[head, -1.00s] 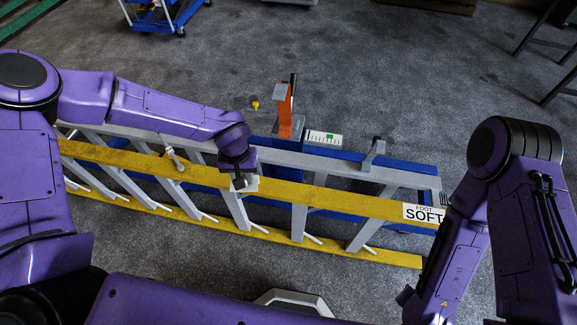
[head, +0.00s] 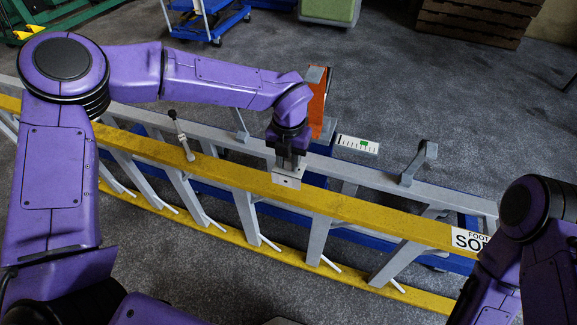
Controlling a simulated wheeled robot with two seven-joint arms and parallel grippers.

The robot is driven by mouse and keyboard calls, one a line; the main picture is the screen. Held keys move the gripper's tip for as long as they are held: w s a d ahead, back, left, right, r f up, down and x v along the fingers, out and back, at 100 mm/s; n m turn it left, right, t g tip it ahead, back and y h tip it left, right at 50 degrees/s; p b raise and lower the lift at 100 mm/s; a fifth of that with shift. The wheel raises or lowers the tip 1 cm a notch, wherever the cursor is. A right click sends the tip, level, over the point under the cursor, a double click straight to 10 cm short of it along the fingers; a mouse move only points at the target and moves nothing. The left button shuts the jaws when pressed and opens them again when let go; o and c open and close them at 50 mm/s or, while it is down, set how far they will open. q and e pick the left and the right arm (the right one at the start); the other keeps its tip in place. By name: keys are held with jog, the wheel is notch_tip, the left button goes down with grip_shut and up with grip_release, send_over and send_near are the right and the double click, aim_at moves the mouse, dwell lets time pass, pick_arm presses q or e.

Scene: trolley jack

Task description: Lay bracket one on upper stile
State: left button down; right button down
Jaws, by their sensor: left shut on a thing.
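My left gripper (head: 290,163) is shut on a small light-grey metal bracket (head: 287,180) with a hole in its face. The gripper points down over the yellow upper stile (head: 350,208) of a ladder lying on its side. The bracket overlaps the stile's top face in the head view, between two rungs; I cannot tell whether it touches or hovers just above. My right arm shows at the lower right, but its gripper is out of view.
A clamp-like fitting (head: 182,138) stands on the stile to the left. Behind the ladder are a blue jack frame (head: 205,188), an orange upright (head: 318,100) and a white gauge plate (head: 357,144). A label (head: 474,240) marks the stile's right end.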

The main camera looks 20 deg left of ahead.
pick_arm(q)
jog(key=b, duration=0.8)
send_over(289, 194)
notch_tip(289, 194, down, 9)
jog(key=shift+f, duration=0.1)
jog(key=shift+f+b, duration=0.6)
jog(key=shift+f, duration=0.45)
jog(key=shift+f, duration=0.25)
jog(key=c, duration=0.8)
grip_release()
notch_tip(289, 194, up, 9)
jog(key=shift+r+p, duration=0.2)
jog(key=shift+p, duration=0.7)
jog(key=shift+a+r, duration=0.1)
jog(key=shift+r, duration=0.45)
